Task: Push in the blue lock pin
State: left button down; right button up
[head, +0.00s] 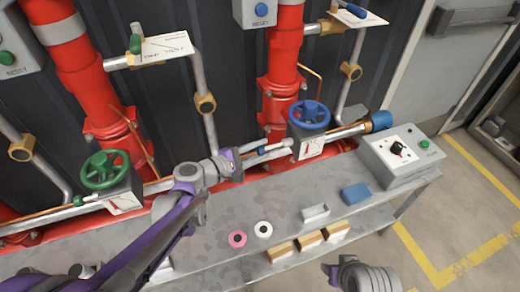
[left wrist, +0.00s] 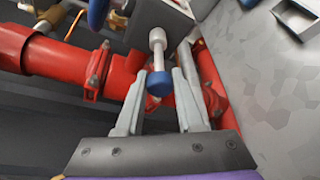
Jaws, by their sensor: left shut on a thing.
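The blue lock pin (head: 262,150) sticks out from the left side of the grey box under the blue handwheel (head: 309,116). In the left wrist view the pin (left wrist: 157,84) is a pale rod with a blue cap, and it lies between my fingers. A length of rod shows between the cap and the box (left wrist: 160,17). My left gripper (head: 246,158) is shut on the pin, with its fingers either side of the cap. My right gripper (head: 338,274) is partly in view at the bottom edge, and its jaws are unclear.
A green handwheel (head: 104,169) sits to the left on the same pipe run. Red pipes (head: 284,60) stand behind. The grey bench (head: 215,213) holds pink and white rings, several wooden blocks, a blue block (head: 355,194) and a control box (head: 402,154).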

aim_at(265, 150)
pick_arm(q)
jog(key=d, duration=0.1)
jog(key=w+d, duration=0.1)
jog(key=d, duration=0.1)
jog(key=shift+w+d, duration=0.1)
jog(key=c, duration=0.9)
grip_release()
jog(key=o, duration=0.4)
jog(key=p+v, duration=0.1)
jog(key=v, duration=0.9)
jog(key=shift+s+a+r, duration=0.1)
jog(key=shift+s+a, duration=0.15)
jog(key=shift+s, duration=0.05)
